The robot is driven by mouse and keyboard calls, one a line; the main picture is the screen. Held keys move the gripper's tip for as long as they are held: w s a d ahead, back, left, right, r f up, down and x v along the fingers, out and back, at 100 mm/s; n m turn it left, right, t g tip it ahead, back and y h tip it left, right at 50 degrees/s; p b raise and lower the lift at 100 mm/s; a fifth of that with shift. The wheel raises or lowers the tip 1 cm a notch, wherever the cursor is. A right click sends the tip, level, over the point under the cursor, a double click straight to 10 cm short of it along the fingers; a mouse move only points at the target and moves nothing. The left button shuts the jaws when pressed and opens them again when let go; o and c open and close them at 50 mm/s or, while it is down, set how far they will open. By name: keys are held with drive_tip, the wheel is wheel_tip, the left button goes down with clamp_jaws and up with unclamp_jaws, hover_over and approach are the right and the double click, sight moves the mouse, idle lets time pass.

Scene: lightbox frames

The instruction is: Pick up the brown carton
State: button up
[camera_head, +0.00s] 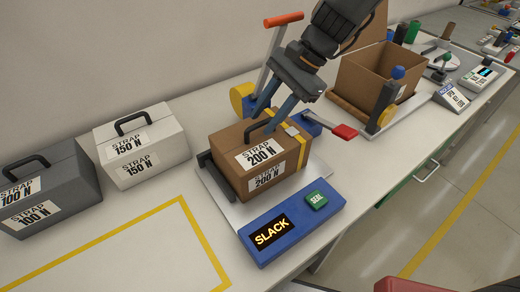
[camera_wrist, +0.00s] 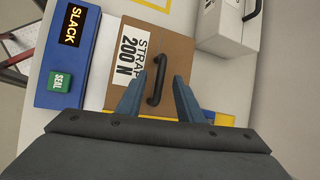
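The brown carton (camera_head: 232,172) sits on the strapping machine's light plate and is labelled "STRAP 200 N". It has a dark handle (camera_wrist: 152,92) on top and a yellow strap (camera_head: 301,150) at its right end. In the wrist view the carton (camera_wrist: 178,58) lies ahead of my gripper. My gripper (camera_head: 264,121) is above the carton's top, with its two blue-grey fingers apart and the handle showing between them. The fingers are not closed on it. I cannot tell whether the fingertips touch the handle or carton.
The blue machine front (camera_head: 325,213) has a "SLACK" display and a green SEAL button (camera_head: 316,200). A white case (camera_head: 142,150) and a grey case (camera_head: 50,190) stand to the left. An open brown box (camera_head: 365,82) and a red-handled lever (camera_head: 344,131) are to the right. The yellow-outlined area is clear.

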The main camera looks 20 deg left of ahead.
clamp_jaws()
idle(1.4)
